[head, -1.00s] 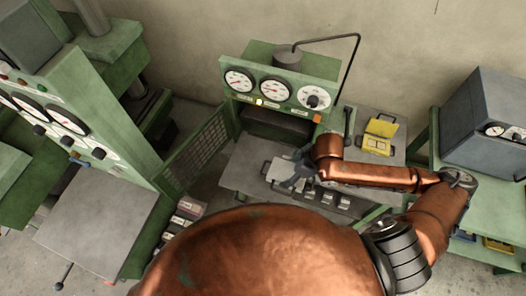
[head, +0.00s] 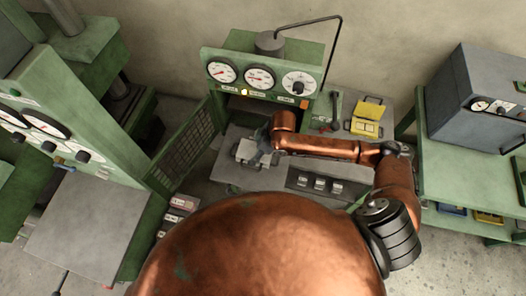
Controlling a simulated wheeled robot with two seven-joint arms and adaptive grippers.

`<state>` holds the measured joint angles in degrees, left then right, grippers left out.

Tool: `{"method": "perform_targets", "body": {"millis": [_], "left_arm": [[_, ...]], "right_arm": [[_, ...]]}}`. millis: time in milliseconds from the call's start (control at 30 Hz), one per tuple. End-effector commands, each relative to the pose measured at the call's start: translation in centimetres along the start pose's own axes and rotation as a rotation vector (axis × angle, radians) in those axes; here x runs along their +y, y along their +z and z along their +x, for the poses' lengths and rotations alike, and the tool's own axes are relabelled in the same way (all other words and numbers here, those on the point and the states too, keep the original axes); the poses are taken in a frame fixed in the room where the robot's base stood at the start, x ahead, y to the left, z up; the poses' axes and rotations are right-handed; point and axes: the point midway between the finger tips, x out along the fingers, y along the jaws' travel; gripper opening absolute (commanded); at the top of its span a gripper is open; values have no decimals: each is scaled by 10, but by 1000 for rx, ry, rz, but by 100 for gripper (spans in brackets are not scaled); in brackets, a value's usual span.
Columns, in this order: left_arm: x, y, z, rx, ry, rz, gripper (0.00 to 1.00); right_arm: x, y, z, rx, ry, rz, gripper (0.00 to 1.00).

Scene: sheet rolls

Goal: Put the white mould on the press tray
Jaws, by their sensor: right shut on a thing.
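The white mould (head: 249,153) is a flat pale plate with a handle, in the middle of the head view. My right gripper (head: 262,154) is shut on it, at the end of the copper arm reaching in from the right. The mould is in front of the press opening, over the grey press tray (head: 229,172). I cannot tell whether it touches the tray. The fingertips are small and partly hidden by the wrist and mould. My left gripper is not in view.
The green press (head: 262,78) has three dials and an open mesh door (head: 185,148) on its left. A yellow mould (head: 367,118) lies open at the right. Several small metal blocks (head: 320,184) sit below the forearm. A grey oven (head: 480,105) stands on the right bench.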

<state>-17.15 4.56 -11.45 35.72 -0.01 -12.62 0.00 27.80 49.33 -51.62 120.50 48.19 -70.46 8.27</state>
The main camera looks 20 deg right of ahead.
Motion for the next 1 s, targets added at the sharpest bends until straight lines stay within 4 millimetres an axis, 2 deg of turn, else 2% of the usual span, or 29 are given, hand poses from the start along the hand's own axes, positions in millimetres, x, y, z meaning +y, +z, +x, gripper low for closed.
{"method": "perform_targets", "body": {"millis": [33, 333, 600, 1000], "left_arm": [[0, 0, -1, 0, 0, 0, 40], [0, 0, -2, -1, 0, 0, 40], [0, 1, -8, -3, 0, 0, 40], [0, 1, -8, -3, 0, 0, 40]], "right_arm": [[2, -5, 3, 7, 1, -1, 7], [9, -10, 22, 7, 2, -1, 7], [9, 2, 46, 7, 4, -2, 7], [8, 4, 50, 7, 2, -2, 7]]}}
